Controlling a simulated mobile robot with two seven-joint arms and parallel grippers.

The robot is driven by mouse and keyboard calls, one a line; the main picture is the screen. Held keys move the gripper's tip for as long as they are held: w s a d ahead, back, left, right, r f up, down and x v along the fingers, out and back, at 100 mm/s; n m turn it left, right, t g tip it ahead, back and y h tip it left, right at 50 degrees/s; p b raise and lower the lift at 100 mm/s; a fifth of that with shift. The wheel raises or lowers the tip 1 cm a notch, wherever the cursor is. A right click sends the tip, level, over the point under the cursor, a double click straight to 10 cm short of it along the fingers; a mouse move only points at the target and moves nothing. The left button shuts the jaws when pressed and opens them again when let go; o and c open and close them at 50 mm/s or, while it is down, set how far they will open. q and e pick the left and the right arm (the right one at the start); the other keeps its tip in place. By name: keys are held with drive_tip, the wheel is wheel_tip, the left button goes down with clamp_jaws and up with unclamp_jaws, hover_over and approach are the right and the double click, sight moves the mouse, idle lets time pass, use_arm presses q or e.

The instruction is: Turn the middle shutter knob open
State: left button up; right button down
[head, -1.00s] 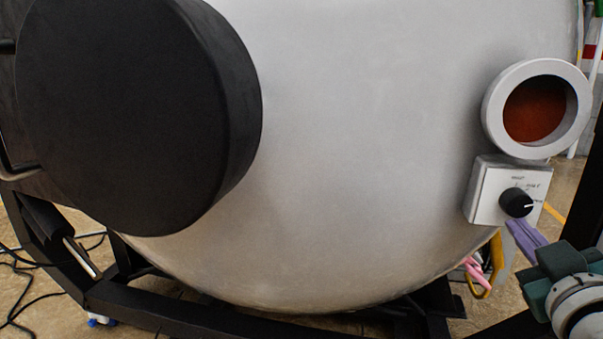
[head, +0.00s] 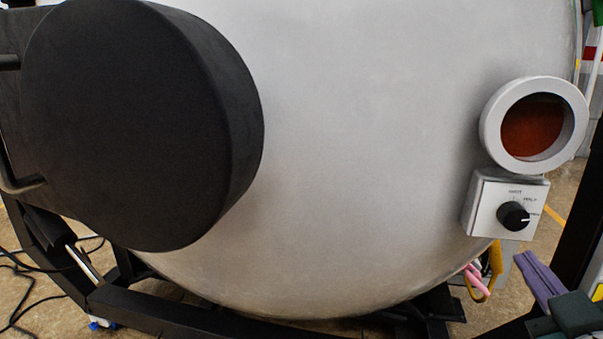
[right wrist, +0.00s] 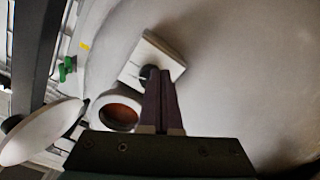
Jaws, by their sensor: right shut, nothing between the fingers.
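The black shutter knob (head: 512,216) sits on a white square plate (head: 483,208) at the right of the furnace, below a round viewport. Its white mark points right, toward the rightmost of the printed labels, which is too small to read surely. My right gripper (head: 529,260), with purple fingers, is shut and empty, below and right of the knob and apart from it. In the right wrist view the shut fingers (right wrist: 160,75) partly hide the knob (right wrist: 149,72). My left gripper is not in view.
The viewport (head: 492,125) has a thick pale ring and a red-brown window. A large black round cover (head: 140,125) stands out at the left. Black frame bars (head: 250,322) run below the vessel. Pink and yellow cables (head: 480,283) hang under the plate.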

sight(513, 217)
drive_tip(key=shift+v, duration=0.9)
drive_tip(key=shift+d, duration=0.1)
drive_tip(key=w+d+r+n+b, duration=0.1)
drive_tip(key=w+d+r+n, duration=0.1)
drive_tip(key=w+d+n, duration=0.2)
drive_tip(key=shift+w+n+b, duration=0.35)
drive_tip(key=shift+w+n, duration=0.25)
drive_tip(key=shift+n, duration=0.5)
drive_tip(key=shift+a+r, duration=0.25)
drive_tip(key=shift+a, duration=0.1)
